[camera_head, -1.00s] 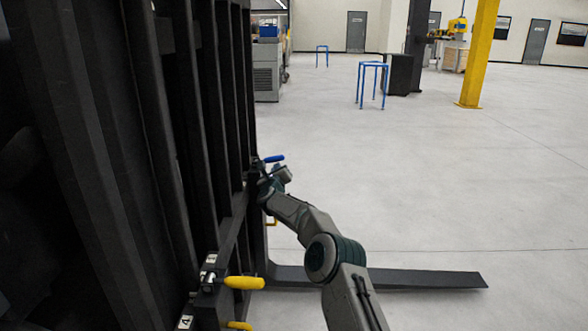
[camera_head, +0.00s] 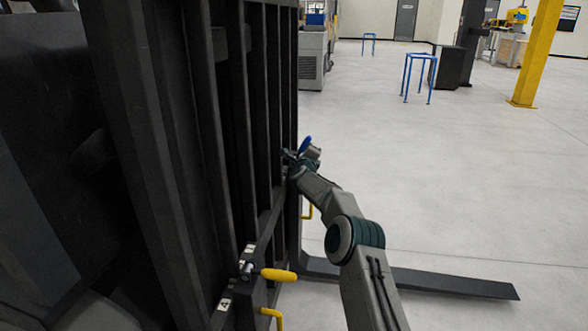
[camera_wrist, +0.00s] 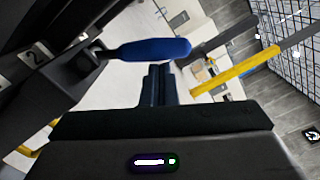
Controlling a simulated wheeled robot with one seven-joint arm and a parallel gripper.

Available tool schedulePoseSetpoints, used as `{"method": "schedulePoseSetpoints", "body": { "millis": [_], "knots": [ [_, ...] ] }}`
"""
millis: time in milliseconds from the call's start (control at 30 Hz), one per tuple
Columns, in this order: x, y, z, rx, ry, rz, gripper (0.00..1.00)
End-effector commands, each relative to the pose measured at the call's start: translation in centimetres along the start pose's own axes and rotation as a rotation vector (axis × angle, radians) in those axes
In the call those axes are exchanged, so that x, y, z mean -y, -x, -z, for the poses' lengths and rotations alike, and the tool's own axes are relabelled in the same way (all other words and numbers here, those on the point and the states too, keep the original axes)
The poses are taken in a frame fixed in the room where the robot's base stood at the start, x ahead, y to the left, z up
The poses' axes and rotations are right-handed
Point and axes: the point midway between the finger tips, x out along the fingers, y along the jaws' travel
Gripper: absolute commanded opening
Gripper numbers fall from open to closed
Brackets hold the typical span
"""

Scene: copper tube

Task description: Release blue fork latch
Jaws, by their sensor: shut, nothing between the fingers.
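The blue latch handle (camera_head: 305,145) stands steeply raised at the far end of the dark fork carriage (camera_head: 262,236) in the head view. In the wrist view the blue handle (camera_wrist: 148,50) runs across the upper middle, from a dark pivot beside a label reading 2. My gripper (camera_wrist: 158,70) is shut and empty, its fingertips close to the handle's lower edge. I cannot tell whether they touch. In the head view the gripper is partly hidden by my wrist near the handle.
A yellow latch handle (camera_head: 279,275) sticks out from the nearer part of the carriage. A long dark fork (camera_head: 430,282) lies low across the floor beyond my arm. Blue stands (camera_head: 420,75) and a yellow post (camera_head: 541,55) are far off. The floor to the right is open.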

Motion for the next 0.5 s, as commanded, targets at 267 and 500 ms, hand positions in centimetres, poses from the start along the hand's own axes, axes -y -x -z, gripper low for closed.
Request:
{"method": "schedulePoseSetpoints", "body": {
  "millis": [267, 500],
  "knots": [
    [1.19, -0.43, 1.18, -0.019, -0.002, 0.011, 0.0],
    [1.16, -0.42, 1.13, -0.019, -0.003, 0.011, 0.0]
  ]
}}
